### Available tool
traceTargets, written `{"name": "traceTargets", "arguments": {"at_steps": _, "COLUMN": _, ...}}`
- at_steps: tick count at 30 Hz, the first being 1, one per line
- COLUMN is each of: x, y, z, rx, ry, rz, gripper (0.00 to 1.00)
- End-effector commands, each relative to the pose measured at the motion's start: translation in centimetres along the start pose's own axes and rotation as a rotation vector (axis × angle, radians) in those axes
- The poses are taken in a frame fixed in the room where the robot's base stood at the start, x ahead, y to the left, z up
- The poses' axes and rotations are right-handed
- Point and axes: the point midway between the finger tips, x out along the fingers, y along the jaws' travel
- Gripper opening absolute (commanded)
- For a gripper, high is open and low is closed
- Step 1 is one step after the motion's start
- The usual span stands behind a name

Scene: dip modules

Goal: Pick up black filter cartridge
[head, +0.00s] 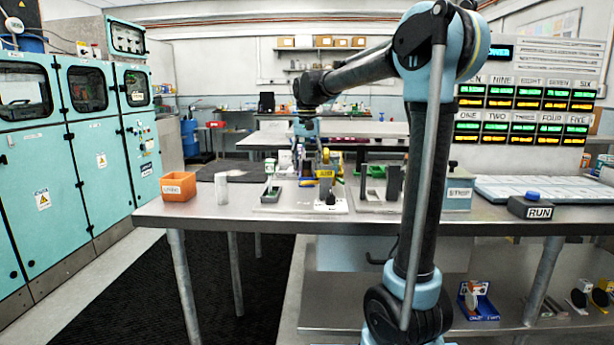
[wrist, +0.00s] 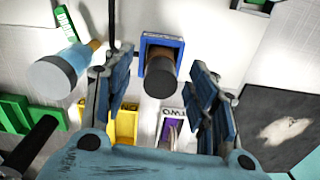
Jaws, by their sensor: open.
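A dark cylinder (wrist: 160,76), which looks like the black filter cartridge, sits in a blue square-framed holder (wrist: 177,42) in the wrist view. My gripper (wrist: 160,62) is open, with one blue-grey finger to each side of the cylinder. I see gaps between the fingers and the cylinder, and nothing is held. In the head view my gripper (head: 308,150) hangs over the cluster of small modules on the table; its fingers and the cartridge are too small or hidden to tell apart there.
A white-ended blue cylinder (wrist: 60,72) stands close left of the left finger. A green holder (wrist: 18,115), a yellow holder (wrist: 126,122) and a purple-and-white holder (wrist: 172,130) lie nearby. On the table (head: 240,217) are an orange bin (head: 178,187) and a RUN box (head: 530,208).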

Motion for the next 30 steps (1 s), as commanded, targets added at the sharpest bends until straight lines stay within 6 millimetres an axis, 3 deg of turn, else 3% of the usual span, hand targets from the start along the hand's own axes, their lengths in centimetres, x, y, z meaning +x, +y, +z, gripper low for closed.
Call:
{"name": "traceTargets", "arguments": {"at_steps": 3, "x": 0.0, "y": 0.0, "z": 0.0, "rx": 0.0, "ry": 0.0, "rz": 0.0, "gripper": 0.53}}
{"name": "traceTargets", "arguments": {"at_steps": 9, "x": 0.0, "y": 0.0, "z": 0.0, "rx": 0.0, "ry": 0.0, "rz": 0.0, "gripper": 0.07}}
{"name": "traceTargets", "arguments": {"at_steps": 10, "x": 0.0, "y": 0.0, "z": 0.0, "rx": 0.0, "ry": 0.0, "rz": 0.0, "gripper": 0.04}}
{"name": "traceTargets", "arguments": {"at_steps": 22, "x": -0.7, "y": 0.0, "z": 0.0, "rx": 0.0, "ry": 0.0, "rz": 0.0, "gripper": 0.04}}
{"name": "traceTargets", "arguments": {"at_steps": 30, "x": -4.9, "y": 0.0, "z": 0.0, "rx": 0.0, "ry": 0.0, "rz": 0.0, "gripper": 0.04}}
